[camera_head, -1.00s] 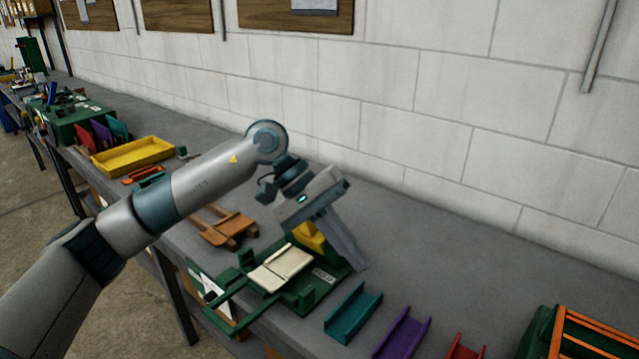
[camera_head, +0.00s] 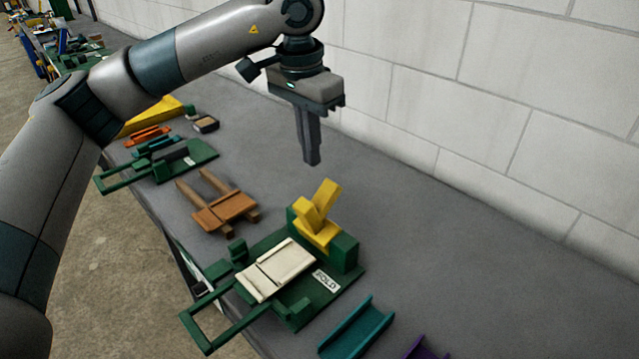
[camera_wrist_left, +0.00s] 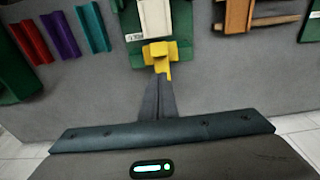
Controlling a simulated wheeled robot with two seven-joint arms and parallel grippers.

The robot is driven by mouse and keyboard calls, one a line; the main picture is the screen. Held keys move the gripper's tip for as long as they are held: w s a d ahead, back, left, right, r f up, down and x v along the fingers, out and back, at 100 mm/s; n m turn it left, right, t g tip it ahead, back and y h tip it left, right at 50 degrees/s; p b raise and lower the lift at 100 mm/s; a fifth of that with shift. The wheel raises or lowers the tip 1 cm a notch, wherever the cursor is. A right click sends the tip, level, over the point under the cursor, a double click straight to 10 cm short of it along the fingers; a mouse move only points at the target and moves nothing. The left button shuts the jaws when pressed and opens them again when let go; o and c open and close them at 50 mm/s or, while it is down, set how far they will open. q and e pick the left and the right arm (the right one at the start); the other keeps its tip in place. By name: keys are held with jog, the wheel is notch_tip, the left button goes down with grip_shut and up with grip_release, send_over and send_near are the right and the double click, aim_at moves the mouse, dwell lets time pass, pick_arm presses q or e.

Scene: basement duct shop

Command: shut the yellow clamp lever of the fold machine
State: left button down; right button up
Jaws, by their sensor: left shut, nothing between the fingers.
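The fold machine (camera_head: 334,284) is a green base on the bench with a FOLD label, a cream plate (camera_head: 276,268) and a green handle frame at its front. Its yellow clamp lever (camera_head: 322,202) stands tilted up at the back of the machine, above a yellow block. My left gripper (camera_head: 312,162) is shut and empty, pointing down above and behind the lever, apart from it in the head view. In the left wrist view the yellow lever (camera_wrist_left: 161,56) lies just beyond the fingertips (camera_wrist_left: 160,78); contact cannot be told there. My right gripper is not in view.
A brown wooden piece (camera_head: 226,210) lies left of the machine, with another green machine (camera_head: 180,160) farther left. A teal channel (camera_head: 356,326) and a purple channel (camera_head: 424,350) lie to the right. The bench behind the machine is clear up to the white block wall.

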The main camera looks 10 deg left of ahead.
pick_arm(q)
jog(key=shift+s, duration=0.1)
jog(key=shift+f, duration=0.1)
jog(key=p, duration=0.4)
send_over(317, 207)
jog(key=f, duration=0.8)
jog(key=shift+s+a+f, duration=0.15)
jog(key=shift+s+f, duration=0.05)
jog(key=shift+f, duration=0.7)
